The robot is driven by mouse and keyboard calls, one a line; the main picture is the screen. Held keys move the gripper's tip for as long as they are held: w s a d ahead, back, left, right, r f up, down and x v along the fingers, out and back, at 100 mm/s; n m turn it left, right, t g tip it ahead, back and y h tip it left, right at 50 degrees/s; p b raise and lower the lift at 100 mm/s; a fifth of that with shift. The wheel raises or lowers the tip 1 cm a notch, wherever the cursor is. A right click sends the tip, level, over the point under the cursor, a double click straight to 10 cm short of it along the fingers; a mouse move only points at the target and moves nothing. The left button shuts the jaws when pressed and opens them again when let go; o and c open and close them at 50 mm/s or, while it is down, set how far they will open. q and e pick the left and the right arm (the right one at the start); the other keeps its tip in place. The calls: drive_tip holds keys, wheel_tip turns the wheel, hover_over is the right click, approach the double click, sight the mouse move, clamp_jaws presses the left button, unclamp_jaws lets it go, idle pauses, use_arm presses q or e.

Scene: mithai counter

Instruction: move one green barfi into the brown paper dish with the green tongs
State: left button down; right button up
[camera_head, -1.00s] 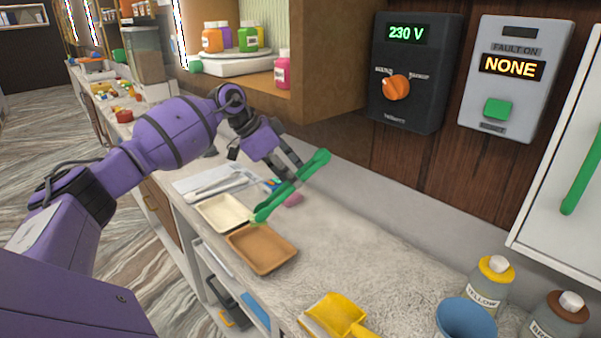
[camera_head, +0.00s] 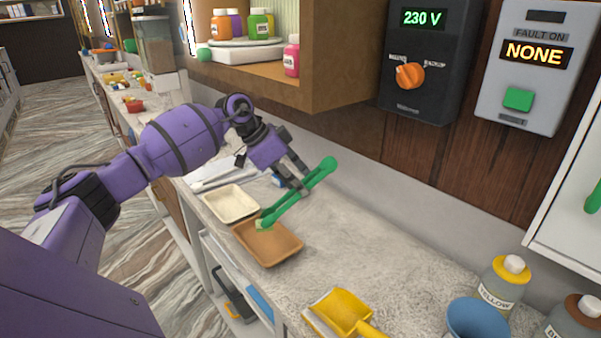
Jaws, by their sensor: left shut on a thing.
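My left gripper (camera_head: 301,184) is shut on the green tongs (camera_head: 300,193) near their middle, above the counter. The tongs slant down to the left. At their lower tips is a small pale green piece, the green barfi (camera_head: 262,225), over the back left corner of the brown paper dish (camera_head: 272,247). I cannot tell whether the piece touches the dish. The rest of the brown dish looks empty. My right gripper is out of view.
A cream dish (camera_head: 229,204) stands just behind the brown one. A yellow scoop (camera_head: 341,311), a blue cup (camera_head: 474,320) and a yellow-capped bottle (camera_head: 505,281) are at the front right. The counter (camera_head: 370,250) right of the brown dish is clear.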

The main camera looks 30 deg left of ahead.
use_arm(q)
wheel_tip(320, 180, down, 4)
drive_tip(key=shift+r+b, duration=0.1)
drive_tip(key=shift+b, duration=0.5)
drive_tip(key=c, duration=1.6)
unclamp_jaws()
